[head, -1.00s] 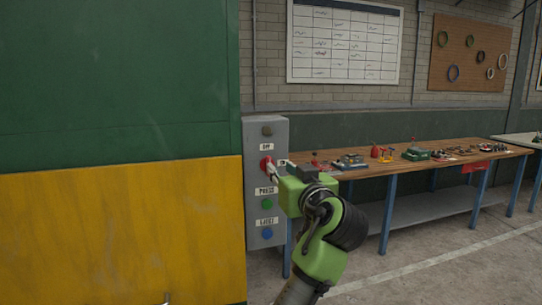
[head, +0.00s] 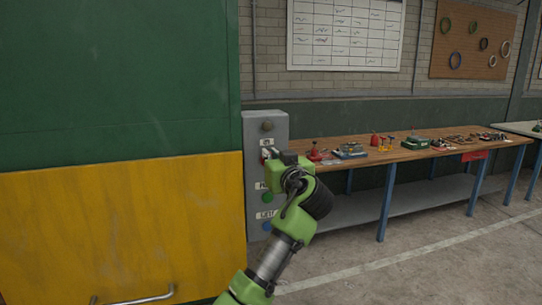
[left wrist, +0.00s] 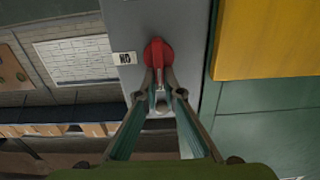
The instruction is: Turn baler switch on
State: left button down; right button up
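The grey control box (head: 254,200) is mounted at the right edge of the green and yellow baler (head: 120,210). Its red rotary switch (left wrist: 158,55) shows clearly in the left wrist view, with its lever pointing down in that upside-down picture. A white ON label (left wrist: 124,58) sits beside the switch, apart from the lever's direction. My left gripper (left wrist: 160,82) has its fingertips closed in on both sides of the lever. In the head view my left gripper (head: 268,155) covers most of the switch. My right gripper is not in view.
Below the switch are a green button (head: 267,198) and a blue button (head: 267,226). A wooden workbench (head: 400,154) with tools stands to the right. A metal handle (head: 135,299) is on the yellow panel. The floor at right is clear.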

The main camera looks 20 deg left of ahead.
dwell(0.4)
pick_arm(q)
jog(key=shift+w+d+f+m+p, duration=0.35)
jog(key=shift+m+p, duration=0.6)
jog(key=shift+m, duration=2.05)
jog(key=shift+w+d+f+m+p, duration=0.1)
jog(key=shift+d+f+m+p, duration=0.6)
jog(key=shift+m, duration=2.3)
jog(key=shift+w+f+m+p, duration=0.2)
jog(key=shift+m+p, duration=1.05)
jog(key=shift+m, duration=1.75)
jog(key=c, duration=2.2)
grip_release()
jog(key=shift+o, duration=0.2)
